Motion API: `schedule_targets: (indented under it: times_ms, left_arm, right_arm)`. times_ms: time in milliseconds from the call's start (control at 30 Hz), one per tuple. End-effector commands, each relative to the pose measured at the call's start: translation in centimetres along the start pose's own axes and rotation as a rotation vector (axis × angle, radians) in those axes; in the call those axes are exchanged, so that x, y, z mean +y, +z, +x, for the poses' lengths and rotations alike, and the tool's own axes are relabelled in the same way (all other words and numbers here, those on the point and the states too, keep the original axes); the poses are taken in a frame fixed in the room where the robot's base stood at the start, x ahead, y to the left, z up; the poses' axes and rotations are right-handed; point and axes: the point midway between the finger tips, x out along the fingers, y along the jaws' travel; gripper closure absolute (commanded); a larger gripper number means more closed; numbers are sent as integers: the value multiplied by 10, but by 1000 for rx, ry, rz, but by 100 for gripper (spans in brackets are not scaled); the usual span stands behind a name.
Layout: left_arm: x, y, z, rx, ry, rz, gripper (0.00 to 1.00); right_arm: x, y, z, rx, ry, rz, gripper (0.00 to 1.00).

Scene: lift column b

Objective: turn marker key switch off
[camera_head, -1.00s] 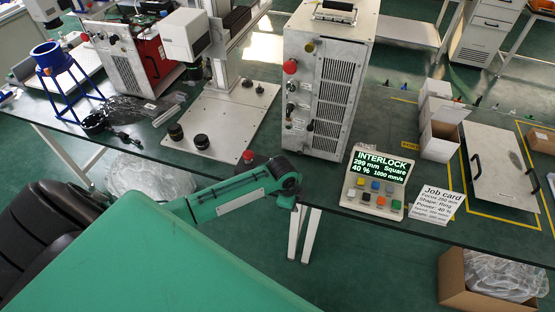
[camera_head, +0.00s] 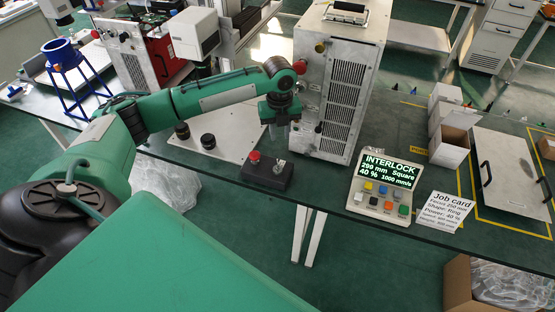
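The marker cabinet (camera_head: 347,87) is a pale grey metal box with vented panels, standing on the dark table. A red button (camera_head: 300,67) and a brass-coloured knob (camera_head: 319,46) sit high on its narrow front. I cannot make out the key switch; my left gripper and forearm cover part of that front panel. My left gripper (camera_head: 280,122) points down just in front of the panel's left side. Its fingers are small and blurred, so I cannot tell their opening or any contact. My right gripper is not in view.
A black box (camera_head: 265,174) with a red button stands below my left gripper. A control panel (camera_head: 381,186) reads INTERLOCK, 299 mm, Square, 40 %. A job card (camera_head: 446,211) stands to its right. Cardboard boxes (camera_head: 449,146) and a metal plate (camera_head: 510,172) lie farther right.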

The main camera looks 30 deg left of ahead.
Motion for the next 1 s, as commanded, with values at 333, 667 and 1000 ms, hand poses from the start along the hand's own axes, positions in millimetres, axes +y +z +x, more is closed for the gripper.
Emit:
schedule_targets:
  times_ms: [333,667,1000]
  left_arm:
    - [7,3,12,8,19,40,73]
    - [8,2,82,8,18,38,73]
    - [8,3,124,4,15,39,73]
  right_arm:
    - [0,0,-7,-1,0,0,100]
    - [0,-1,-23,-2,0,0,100]
    - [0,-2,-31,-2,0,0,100]
